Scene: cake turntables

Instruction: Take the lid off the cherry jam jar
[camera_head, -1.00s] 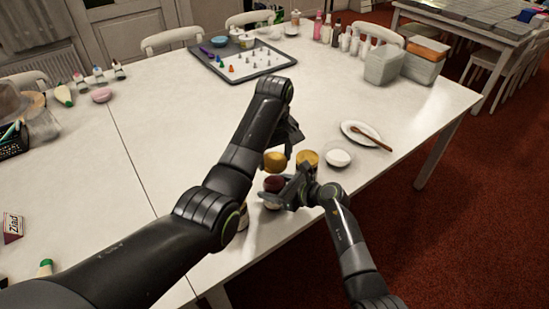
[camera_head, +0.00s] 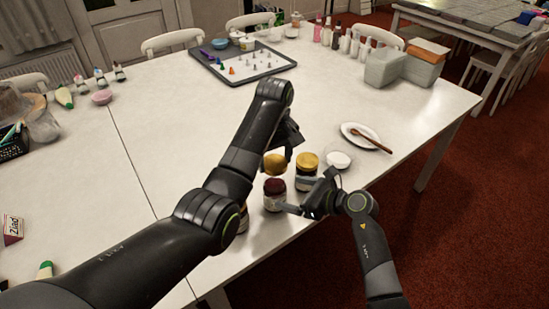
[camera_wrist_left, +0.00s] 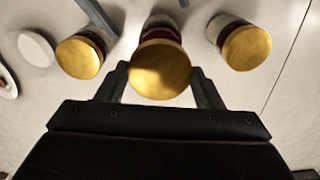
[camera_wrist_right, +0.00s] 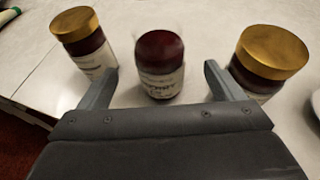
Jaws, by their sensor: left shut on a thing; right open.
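The cherry jam jar (camera_head: 274,196) stands upright and lidless on the table, its dark red top showing; the right wrist view shows it (camera_wrist_right: 161,66) with a pale label. My left gripper (camera_wrist_left: 160,76) is shut on the gold lid (camera_wrist_left: 160,70), which also shows in the head view (camera_head: 275,164), held above and apart from the jar. My right gripper (camera_wrist_right: 160,80) is open and empty, just short of the jar, with the jar beyond the gap between its fingers.
A gold-lidded jar (camera_head: 307,172) stands right of the open jar; another (camera_wrist_right: 85,45) stands on its other side, mostly hidden by my left arm in the head view. A small white bowl (camera_head: 337,160) and a plate with a wooden spoon (camera_head: 367,136) lie beyond. The table edge is close.

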